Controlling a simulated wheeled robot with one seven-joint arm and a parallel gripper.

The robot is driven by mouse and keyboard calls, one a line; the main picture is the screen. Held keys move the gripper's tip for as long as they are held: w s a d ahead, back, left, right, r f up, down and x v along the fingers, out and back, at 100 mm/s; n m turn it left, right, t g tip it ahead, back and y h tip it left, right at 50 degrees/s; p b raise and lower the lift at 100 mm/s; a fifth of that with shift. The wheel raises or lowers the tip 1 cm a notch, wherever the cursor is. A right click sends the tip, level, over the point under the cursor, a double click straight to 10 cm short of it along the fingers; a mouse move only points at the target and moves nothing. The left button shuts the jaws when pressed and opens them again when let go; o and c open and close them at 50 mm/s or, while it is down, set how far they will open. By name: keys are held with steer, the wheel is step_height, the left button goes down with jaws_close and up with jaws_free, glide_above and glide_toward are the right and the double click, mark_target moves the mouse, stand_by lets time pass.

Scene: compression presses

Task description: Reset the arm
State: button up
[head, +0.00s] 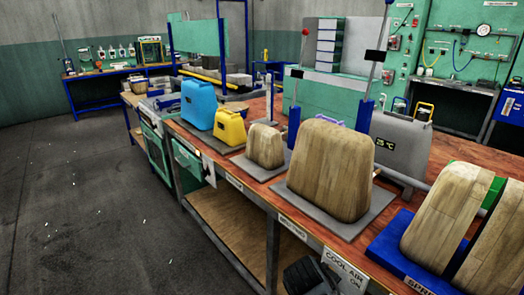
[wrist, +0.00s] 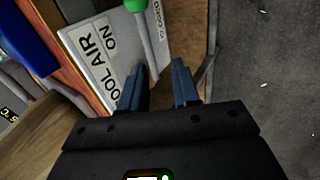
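My gripper (wrist: 160,78) shows in the wrist view with its two blue fingers apart and nothing held between them. It is beside the bench front, close to the white "COOL AIR ON" label (wrist: 103,58). A grey lever with a green knob (wrist: 136,4) stands just beyond the fingertips; whether it touches them I cannot tell. In the head view a dark part of my arm's end (head: 308,277) shows at the bottom edge, left of the same label (head: 344,271). The fingers are hidden there.
The wooden bench (head: 385,236) carries several wood-block forms, one of them large (head: 331,168), a blue canister (head: 198,104), a yellow canister (head: 230,127) and a grey case (head: 400,143). Open dark floor (head: 85,210) lies to the left. Another bench (head: 100,72) stands at the back.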

steer(key=s+a+f+m+t+y, duration=0.1)
steer(key=s+f+y, duration=0.15)
steer(key=s, duration=0.45)
steer(key=s+a+f+t+y, duration=0.1)
steer(key=s+f+t, duration=0.1)
steer(key=s+f, duration=0.35)
steer(key=s+r+m+t+y, duration=0.2)
steer(key=s+r, duration=0.2)
steer(key=s, duration=0.9)
steer(key=s+d+r+m+t, duration=0.2)
steer(key=s+r+t, duration=0.1)
steer(key=s+r, duration=0.6)
steer(key=s+d+r+m+t, duration=0.1)
steer(key=s+r+m+t, duration=0.1)
steer(key=s+r, duration=0.7)
step_height(320, 180, up, 8)
steer(key=shift+d+r+t, duration=0.15)
steer(key=shift+d+t, duration=0.25)
steer(key=shift+t, duration=0.1)
